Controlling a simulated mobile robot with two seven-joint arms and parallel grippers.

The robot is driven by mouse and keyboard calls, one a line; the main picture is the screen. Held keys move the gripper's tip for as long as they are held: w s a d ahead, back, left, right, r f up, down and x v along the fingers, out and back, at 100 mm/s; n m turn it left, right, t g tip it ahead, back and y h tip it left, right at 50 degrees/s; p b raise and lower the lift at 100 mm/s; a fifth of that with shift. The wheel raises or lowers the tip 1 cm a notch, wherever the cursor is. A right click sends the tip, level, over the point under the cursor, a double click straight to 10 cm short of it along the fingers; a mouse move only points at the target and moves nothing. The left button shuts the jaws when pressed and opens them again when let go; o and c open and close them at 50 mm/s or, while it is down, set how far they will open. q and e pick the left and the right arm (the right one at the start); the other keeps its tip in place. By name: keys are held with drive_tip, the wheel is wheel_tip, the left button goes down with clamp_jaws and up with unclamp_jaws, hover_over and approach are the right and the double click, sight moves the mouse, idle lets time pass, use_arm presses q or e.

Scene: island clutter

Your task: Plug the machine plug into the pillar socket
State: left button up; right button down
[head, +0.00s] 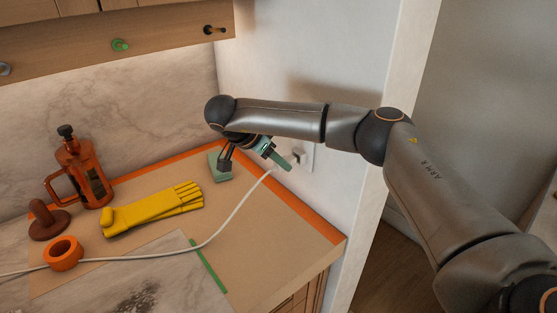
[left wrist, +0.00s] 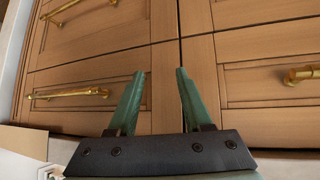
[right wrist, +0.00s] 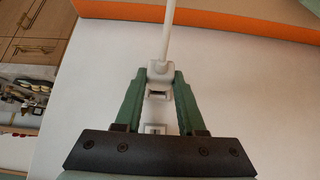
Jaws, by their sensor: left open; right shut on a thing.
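My right gripper (head: 280,160) is close to the pale wall at the end of the counter. In the right wrist view its green fingers (right wrist: 159,78) are shut on the white machine plug (right wrist: 160,70), whose white cable leads away at the top. The pillar socket (head: 309,157) is a small light plate on the wall, just right of the gripper in the head view. A small slotted socket part (right wrist: 155,128) shows below the plug in the right wrist view, apart from it. My left gripper (left wrist: 160,76) is open and empty before wooden cabinet fronts.
The cable (head: 218,233) runs across the counter past an orange ring (head: 63,253). Yellow gloves (head: 155,207), a green block (head: 220,167), an orange press pot (head: 78,165) and a brown knobbed object (head: 48,222) stand or lie there.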

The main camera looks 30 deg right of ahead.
drive_tip(key=shift+w+d, duration=0.1)
drive_tip(key=shift+d, duration=1)
drive_tip(key=shift+c, duration=2.1)
unclamp_jaws()
drive_tip(key=b+v, duration=0.1)
drive_tip(key=v, duration=1.1)
drive_tip(key=shift+a+r, duration=0.2)
drive_tip(key=shift+r, duration=0.05)
